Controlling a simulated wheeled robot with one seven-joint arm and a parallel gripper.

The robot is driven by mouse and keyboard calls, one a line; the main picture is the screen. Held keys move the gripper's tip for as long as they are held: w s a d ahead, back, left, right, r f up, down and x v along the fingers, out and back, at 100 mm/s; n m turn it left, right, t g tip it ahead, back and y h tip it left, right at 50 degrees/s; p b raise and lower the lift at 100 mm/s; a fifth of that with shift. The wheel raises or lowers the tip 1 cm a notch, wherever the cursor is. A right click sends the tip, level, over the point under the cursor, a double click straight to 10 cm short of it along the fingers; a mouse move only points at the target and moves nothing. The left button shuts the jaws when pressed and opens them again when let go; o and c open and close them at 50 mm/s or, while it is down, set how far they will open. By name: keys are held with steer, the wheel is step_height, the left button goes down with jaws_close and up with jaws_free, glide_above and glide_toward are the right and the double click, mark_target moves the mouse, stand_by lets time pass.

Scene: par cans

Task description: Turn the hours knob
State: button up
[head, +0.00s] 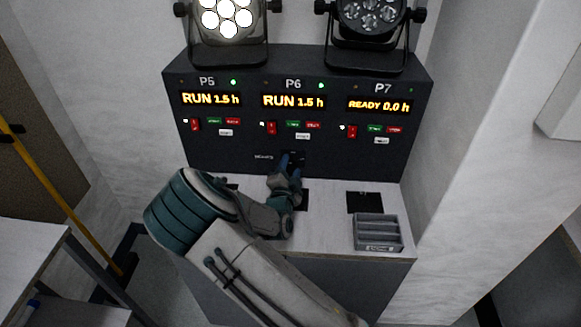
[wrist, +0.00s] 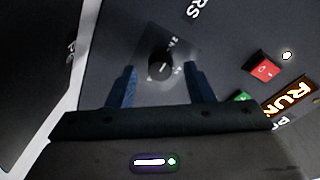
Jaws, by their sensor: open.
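The hours knob (wrist: 160,67) is a round black dial with a light pointer mark on a dark grey plate, low on the panel. In the wrist view it lies between the two blue fingers of my gripper (wrist: 162,72), with a gap on each side. My gripper is open, and neither finger seems to touch the knob. In the head view my gripper (head: 292,160) is at the lower middle of the black panel (head: 215,160), under the P6 section, and mostly hides the knob. I cannot tell the exact distance to the knob.
Above are the P5 display (head: 210,99) and P6 display (head: 294,102), both reading RUN 1.5 h, and the P7 display (head: 379,106), reading READY 0.0 h. Red and green buttons sit below each. A grey tray (head: 377,247) stands on the white counter (head: 335,240), right of my arm.

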steer(key=shift+w+d, duration=0.1)
steer(key=shift+w, duration=0.25)
steer(key=c, duration=1)
